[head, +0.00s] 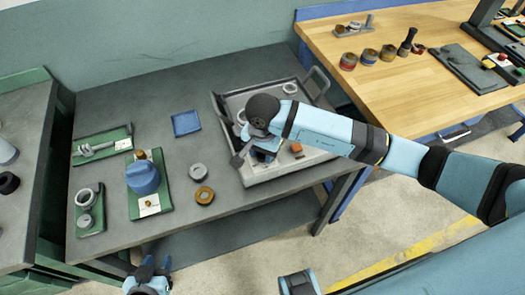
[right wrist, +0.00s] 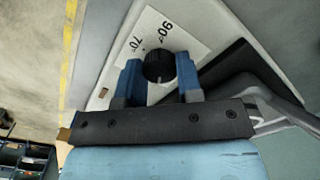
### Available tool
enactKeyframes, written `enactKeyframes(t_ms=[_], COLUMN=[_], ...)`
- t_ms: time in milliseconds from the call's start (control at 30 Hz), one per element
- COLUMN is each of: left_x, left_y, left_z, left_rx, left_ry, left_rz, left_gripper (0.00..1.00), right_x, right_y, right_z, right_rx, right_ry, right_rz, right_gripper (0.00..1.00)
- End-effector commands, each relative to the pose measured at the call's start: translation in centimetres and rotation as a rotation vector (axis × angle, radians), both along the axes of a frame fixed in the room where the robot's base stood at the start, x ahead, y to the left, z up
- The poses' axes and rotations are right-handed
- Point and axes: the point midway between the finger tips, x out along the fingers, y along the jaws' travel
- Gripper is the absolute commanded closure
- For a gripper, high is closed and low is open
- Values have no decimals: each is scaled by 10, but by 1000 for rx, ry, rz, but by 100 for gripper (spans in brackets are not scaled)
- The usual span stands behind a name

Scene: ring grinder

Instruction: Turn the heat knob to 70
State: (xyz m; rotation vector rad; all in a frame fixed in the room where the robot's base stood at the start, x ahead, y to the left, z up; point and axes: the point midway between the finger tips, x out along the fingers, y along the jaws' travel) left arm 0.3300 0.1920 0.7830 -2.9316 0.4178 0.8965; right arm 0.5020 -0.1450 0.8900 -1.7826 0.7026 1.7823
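The heat knob (right wrist: 158,66) is round and black, with a pale mark on its lower edge. Beside it a white dial label (right wrist: 155,38) shows 70° and 90°, printed above the knob. In the head view my right gripper (head: 264,152) is low over the grey tray-like unit (head: 262,178), and the arm hides the knob. My left gripper (head: 148,272) is at the bottom edge, away from the table's objects; its finger gap is unclear.
The grey table (head: 225,195) also holds a blue tray (head: 186,123), green trays (head: 133,208) with parts, and two rings (head: 204,195). A grey handle (head: 318,80) rises at the unit's back right. A wooden table (head: 400,85) stands to the right.

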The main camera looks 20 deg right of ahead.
Motion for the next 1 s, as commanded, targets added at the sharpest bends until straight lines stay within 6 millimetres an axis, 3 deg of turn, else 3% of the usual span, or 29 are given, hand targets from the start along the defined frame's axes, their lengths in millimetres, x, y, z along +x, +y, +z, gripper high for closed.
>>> enactKeyframes(t_ms=[67,467,1000], left_x=[0,0,0], left_y=[0,0,-1], left_z=[0,-4,-20], left_rx=[0,-1,-13], left_ry=[1,4,17], left_rz=[0,1,8], left_gripper=[60,60,60], right_x=[0,0,0], right_y=[0,-1,-1], right_z=[0,-1,-2], right_rx=[0,-2,-2], right_ry=[0,-1,-2], right_rz=[0,-68,-517], right_gripper=[90,90,90])
